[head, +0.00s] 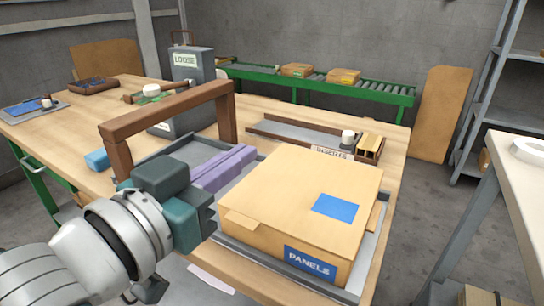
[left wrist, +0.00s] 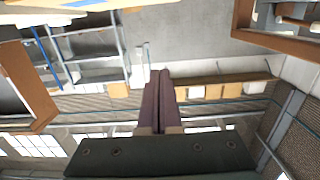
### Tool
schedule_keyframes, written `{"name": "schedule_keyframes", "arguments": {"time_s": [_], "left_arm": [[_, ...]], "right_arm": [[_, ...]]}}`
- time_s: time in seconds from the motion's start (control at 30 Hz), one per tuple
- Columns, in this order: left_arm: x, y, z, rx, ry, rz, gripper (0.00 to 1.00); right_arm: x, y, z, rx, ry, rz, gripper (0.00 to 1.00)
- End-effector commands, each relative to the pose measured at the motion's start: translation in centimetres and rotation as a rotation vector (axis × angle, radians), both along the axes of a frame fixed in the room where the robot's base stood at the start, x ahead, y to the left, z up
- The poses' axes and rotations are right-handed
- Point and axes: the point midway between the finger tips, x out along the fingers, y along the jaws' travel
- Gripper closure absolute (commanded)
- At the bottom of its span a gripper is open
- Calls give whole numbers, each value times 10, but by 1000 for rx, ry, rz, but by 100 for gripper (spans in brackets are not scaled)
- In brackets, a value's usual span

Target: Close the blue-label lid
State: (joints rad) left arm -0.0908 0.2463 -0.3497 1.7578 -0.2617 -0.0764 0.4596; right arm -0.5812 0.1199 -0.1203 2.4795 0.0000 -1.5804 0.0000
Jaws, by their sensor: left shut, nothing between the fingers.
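A cardboard box (head: 275,215) stands in a shallow grey tray (head: 375,255) at the table's front right. Its front carries a blue PANELS label (head: 309,262). Its lid (head: 290,180) has a blue label (head: 335,207) and looks flat across the top; whether it is fully down I cannot tell. Small tabs stick out at its left front and right side. My left gripper (head: 248,153) has purple fingers, shut and empty, beside the box's back left edge. The shut fingers also show in the left wrist view (left wrist: 160,75). My right gripper is out of view.
A brown wooden arch (head: 165,108) stands just behind my left gripper. A grey LOOSE bin (head: 192,65) and an INSERTS tray (head: 285,132) are farther back. A green roller conveyor (head: 310,84) runs behind the table. A white-topped table (head: 520,190) is at the right.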

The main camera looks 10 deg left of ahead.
Motion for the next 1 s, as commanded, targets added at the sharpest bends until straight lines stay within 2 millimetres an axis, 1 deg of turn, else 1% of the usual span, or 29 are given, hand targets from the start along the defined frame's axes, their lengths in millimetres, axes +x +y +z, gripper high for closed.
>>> {"name": "schedule_keyframes", "arguments": {"time_s": [0.03, 0.1, 0.2, 0.3, 0.4, 0.53, 0.7, 1.0], "left_arm": [[-2, 0, -27, -16, -31, 2, 100], [-5, 2, -38, -33, -80, 2, 100], [-8, 3, -53, -56, -147, 3, 100], [-11, 4, -66, -77, -207, 3, 100], [-13, 5, -77, -96, -260, 2, 100], [-15, 5, -88, -97, -268, 0, 100], [-16, 5, -98, -97, -266, -1, 100], [-16, 6, -103, -96, -261, -1, 100]], "right_arm": [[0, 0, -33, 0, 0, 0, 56], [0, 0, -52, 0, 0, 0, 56], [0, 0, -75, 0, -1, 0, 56], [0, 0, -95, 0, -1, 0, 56], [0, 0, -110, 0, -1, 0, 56], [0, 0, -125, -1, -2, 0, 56], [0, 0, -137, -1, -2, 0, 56], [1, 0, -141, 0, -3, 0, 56]]}}
